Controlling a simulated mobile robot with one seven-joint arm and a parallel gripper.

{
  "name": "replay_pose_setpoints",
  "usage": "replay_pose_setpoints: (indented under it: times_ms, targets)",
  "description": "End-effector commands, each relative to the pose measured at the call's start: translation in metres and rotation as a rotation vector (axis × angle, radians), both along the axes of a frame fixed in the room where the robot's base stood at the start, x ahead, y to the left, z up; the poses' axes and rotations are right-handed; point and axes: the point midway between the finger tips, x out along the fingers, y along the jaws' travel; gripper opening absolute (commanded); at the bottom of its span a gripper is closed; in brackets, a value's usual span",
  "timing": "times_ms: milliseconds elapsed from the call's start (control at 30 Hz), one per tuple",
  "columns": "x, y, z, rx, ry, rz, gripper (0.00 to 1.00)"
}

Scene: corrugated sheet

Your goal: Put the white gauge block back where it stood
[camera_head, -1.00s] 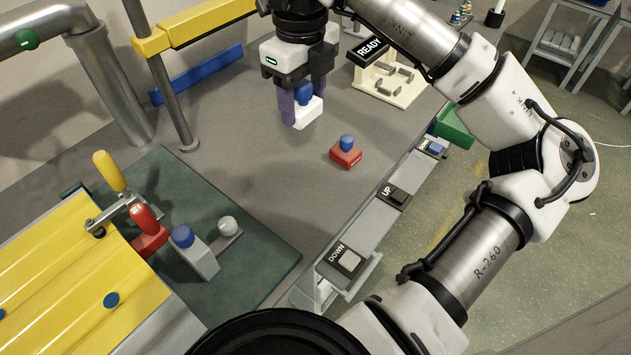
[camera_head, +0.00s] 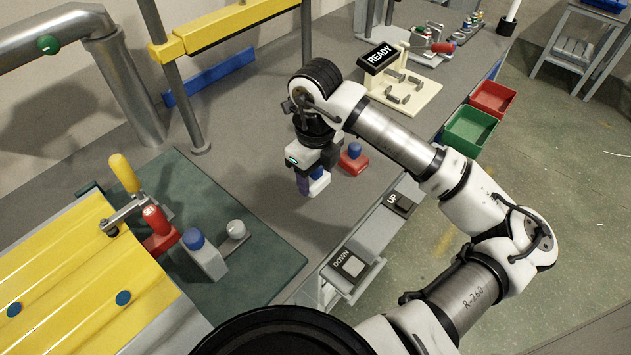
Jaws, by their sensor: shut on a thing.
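My gripper (camera_head: 311,181) has purple fingers and points down over the grey bench, left of a red block. It is shut on the white gauge block (camera_head: 319,187), which has a blue knob. The fingers hide much of the block. I cannot tell whether its underside touches the bench. The red block (camera_head: 352,163), also with a blue knob, stands on the bench just right of my gripper.
A READY sign (camera_head: 380,57) stands behind. UP and DOWN buttons (camera_head: 350,265) line the front edge.

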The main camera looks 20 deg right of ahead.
Motion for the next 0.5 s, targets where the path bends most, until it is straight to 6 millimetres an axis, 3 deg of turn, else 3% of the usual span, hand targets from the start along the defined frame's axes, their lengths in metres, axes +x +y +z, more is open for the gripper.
replay_pose_setpoints:
  times_ms: [200,500]
  targets:
    - [-0.001,0.001,-0.031,0.003,0.002,-0.001,0.27]
    - [0.000,0.000,-0.036,0.001,0.001,0.000,0.27]
